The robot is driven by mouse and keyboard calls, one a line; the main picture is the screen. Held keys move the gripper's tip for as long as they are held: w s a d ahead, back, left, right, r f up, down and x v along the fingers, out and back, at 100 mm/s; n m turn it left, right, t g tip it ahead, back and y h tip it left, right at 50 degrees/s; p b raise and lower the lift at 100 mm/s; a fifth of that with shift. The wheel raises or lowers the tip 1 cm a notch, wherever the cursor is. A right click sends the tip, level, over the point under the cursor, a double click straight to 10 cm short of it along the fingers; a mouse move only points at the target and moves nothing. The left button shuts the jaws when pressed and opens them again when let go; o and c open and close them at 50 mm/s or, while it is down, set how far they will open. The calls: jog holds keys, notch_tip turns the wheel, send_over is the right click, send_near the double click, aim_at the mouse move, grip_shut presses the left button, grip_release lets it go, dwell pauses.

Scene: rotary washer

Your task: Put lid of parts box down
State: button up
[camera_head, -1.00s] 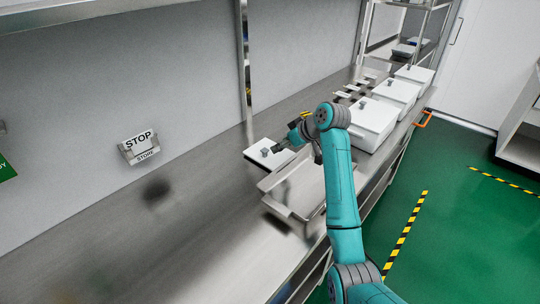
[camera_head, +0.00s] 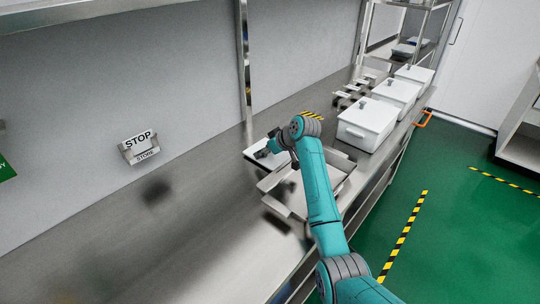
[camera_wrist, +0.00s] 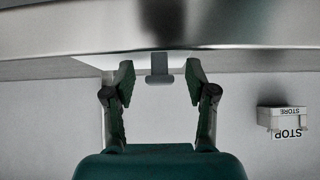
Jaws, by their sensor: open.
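The white lid (camera_head: 254,147) lies flat on the steel bench beside the wall, left of an open steel tray. In the wrist view the lid (camera_wrist: 132,61) shows as a thin white strip with its grey handle (camera_wrist: 159,70) in the middle. My gripper (camera_wrist: 161,82) is open, with one finger on each side of the handle and a visible gap to each. In the head view my gripper (camera_head: 274,145) is at the lid and partly hides it and its handle.
The shallow steel tray (camera_head: 270,187) stands just right of the lid, under my arm. Several white lidded boxes (camera_head: 366,127) stand farther along the bench. A STOP sign holder (camera_head: 139,148) is at the wall. The near-left bench (camera_head: 120,235) is clear.

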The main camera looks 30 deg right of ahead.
jog(key=shift+w+f, duration=0.1)
jog(key=shift+w, duration=0.05)
grip_shut()
